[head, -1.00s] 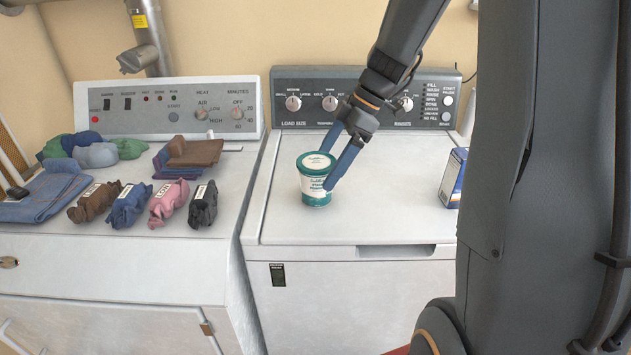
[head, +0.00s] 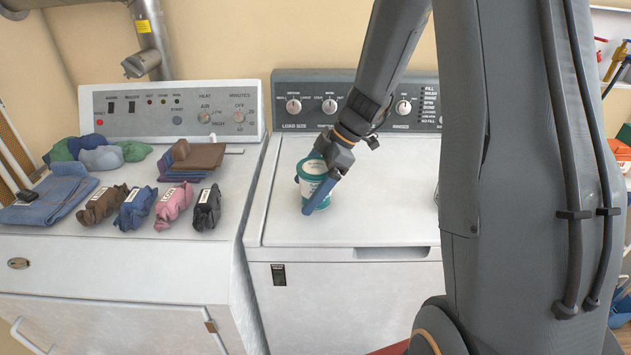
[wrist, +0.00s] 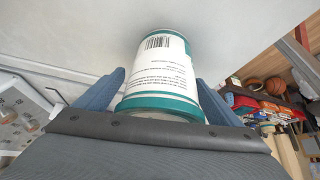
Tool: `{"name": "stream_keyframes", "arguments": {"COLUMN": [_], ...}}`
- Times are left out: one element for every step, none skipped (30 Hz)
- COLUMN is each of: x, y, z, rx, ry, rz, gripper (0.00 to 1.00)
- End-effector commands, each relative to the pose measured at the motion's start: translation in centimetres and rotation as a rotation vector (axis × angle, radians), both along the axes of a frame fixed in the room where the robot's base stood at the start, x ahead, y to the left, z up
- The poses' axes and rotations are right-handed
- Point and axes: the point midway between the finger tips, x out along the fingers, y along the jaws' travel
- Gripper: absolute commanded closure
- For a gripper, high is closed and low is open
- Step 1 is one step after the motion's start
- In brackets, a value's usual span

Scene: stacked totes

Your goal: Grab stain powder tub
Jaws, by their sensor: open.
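The stain powder tub (head: 318,184) is white with a teal lid and teal base. It stands upright on the washer top (head: 390,215). My gripper (head: 303,196) is at the tub, with one blue finger crossing in front of it and the other mostly hidden behind it. In the wrist view the tub (wrist: 165,75) sits between the two blue fingers (wrist: 160,95), its barcode label facing the camera. The jaws are open around the tub. A gap shows on the left finger's side; contact on the right cannot be told.
A dryer (head: 110,255) stands left of the washer, with rolled clothes (head: 130,207), a folded blue cloth (head: 45,195) and more fabric on top. The washer's control panel (head: 330,98) rises behind the tub. The washer top around the tub is clear. My arm hides its right part.

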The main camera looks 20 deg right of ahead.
Motion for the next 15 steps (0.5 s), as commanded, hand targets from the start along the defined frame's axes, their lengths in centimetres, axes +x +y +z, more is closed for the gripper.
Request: {"name": "stream_keyframes", "arguments": {"x": [0.01,0.01,0.01,0.01,0.0,0.0,0.0,0.0,0.0,0.0,0.0,0.0,0.0,0.02,0.02], "y": [0.0,0.0,-0.01,-0.01,-0.01,-0.01,-0.01,-0.01,-0.02,-0.02,-0.02,-0.02,-0.02,-0.02,-0.02], "z": [-0.02,-0.02,-0.03,-0.02,-0.02,-0.02,-0.02,-0.02,-0.01,-0.01,-0.01,-0.01,0.0,0.03,0.03], "rx": [0.0,0.0,0.0,0.0,0.0,0.0,0.0,0.0,0.0,0.0,0.0,0.0,0.0,0.0,0.0], "ry": [0.0,0.0,0.0,0.0,0.0,0.0,0.0,0.0,0.0,0.0,0.0,0.0,0.0,0.0,0.0], "rz": [0.0,0.0,0.0,0.0,0.0,0.0,0.0,0.0,0.0,0.0,0.0,0.0,0.0,0.0,0.0], "gripper": [0.11,0.11,0.11,0.11,0.11,0.18,0.23,0.28,0.35,0.4,0.45,0.52,0.57,0.59,0.59]}}
